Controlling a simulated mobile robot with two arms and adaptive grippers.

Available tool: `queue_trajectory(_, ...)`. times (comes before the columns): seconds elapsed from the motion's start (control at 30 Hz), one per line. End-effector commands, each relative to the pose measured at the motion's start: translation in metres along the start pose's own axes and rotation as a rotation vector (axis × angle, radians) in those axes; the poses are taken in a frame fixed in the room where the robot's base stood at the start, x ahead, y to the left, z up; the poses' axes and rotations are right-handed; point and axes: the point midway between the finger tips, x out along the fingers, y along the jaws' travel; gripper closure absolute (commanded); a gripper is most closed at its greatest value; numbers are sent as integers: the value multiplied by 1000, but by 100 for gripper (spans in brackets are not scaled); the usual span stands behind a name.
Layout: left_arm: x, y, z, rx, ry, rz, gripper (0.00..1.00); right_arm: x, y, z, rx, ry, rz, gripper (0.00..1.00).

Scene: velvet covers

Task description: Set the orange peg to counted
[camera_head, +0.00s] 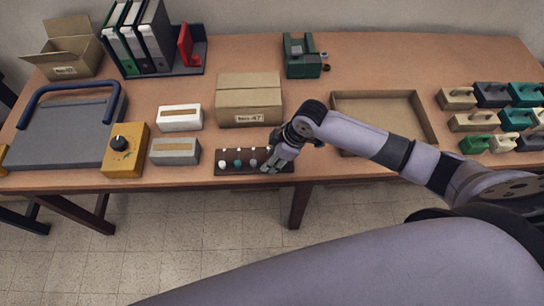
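A dark brown peg board (230,171) lies near the front edge of the table. White (222,164), teal (238,163) and grey (254,163) pegs stand in its front row, with small pale marks or studs behind them. I see no orange peg; the right end of the board is partly covered by my gripper. My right gripper (270,167) reaches in from the right, fingers pointing down at that end. Whether it touches or holds anything there is hidden. My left gripper is not in view.
Behind the board stands a closed cardboard box (249,92). To its left are a grey box (174,152), a white box (180,117) and a yellow dial box (125,158). An empty cardboard tray (428,122) lies right, behind my arm. Several handled blocks (503,116) stand far right.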

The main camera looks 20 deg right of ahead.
Motion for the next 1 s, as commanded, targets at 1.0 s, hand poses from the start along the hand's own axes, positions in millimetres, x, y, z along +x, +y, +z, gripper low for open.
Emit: queue_trajectory(1.0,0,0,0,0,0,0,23,-1,0,0,1,0,0,100)
